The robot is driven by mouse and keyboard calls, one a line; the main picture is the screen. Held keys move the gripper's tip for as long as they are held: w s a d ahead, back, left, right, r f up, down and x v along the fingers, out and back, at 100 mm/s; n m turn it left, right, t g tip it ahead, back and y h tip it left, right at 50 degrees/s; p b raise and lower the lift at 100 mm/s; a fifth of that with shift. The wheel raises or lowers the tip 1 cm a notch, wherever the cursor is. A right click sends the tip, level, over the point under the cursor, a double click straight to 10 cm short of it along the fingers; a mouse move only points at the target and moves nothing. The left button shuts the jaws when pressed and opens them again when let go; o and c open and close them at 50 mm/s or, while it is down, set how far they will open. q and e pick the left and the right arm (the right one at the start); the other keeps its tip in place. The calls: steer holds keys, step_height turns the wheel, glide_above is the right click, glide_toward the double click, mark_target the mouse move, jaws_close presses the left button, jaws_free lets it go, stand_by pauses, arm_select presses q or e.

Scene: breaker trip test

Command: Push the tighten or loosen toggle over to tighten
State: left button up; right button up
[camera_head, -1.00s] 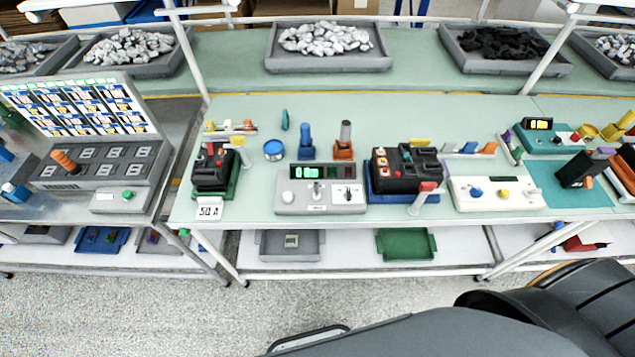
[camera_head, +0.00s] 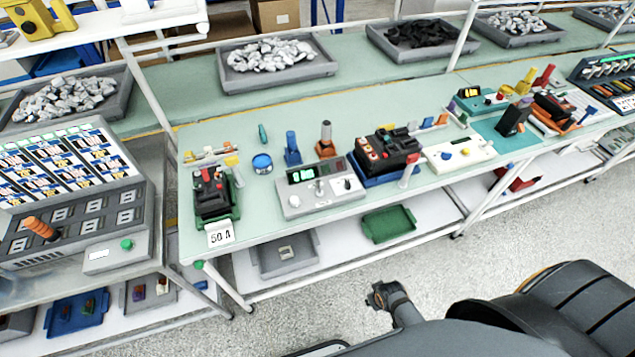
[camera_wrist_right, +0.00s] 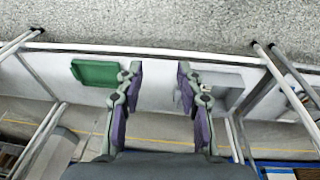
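A grey control box (camera_head: 318,201) stands near the front edge of the middle bench in the head view. It has a lit display (camera_head: 302,175), a pale round knob (camera_head: 294,201), a small upright lever (camera_head: 319,187) in the middle and a dark switch on a white plate (camera_head: 348,184). Its labels are too small to read, so which control is the tighten or loosen toggle is unclear. My right gripper (camera_wrist_right: 160,70) is open and empty in the right wrist view, its purple-padded fingers apart over the lower-shelf area, away from the box. My left gripper is not in view.
Left of the box is a black breaker on a green base (camera_head: 212,192) with a 50 A card (camera_head: 220,234); right is a black device on a blue base (camera_head: 388,152). Below are a green tray (camera_head: 388,223) and a grey tray (camera_head: 284,256). The floor in front looks clear.

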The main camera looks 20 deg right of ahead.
steer(key=w+a+r+t+p, duration=0.15)
steer(key=w+r, duration=0.35)
steer(key=r, duration=0.9)
steer(key=w+a+r+p, duration=0.15)
steer(key=w+r, duration=0.35)
steer(key=r, duration=0.9)
steer(key=n+y, duration=0.4)
glide_toward(319, 181)
steer(key=p+x, duration=0.1)
steer(key=x, duration=0.9)
steer(key=shift+w+a+f, duration=0.1)
steer(key=shift+a+f, duration=0.05)
steer(key=shift+f, duration=0.15)
jaws_close()
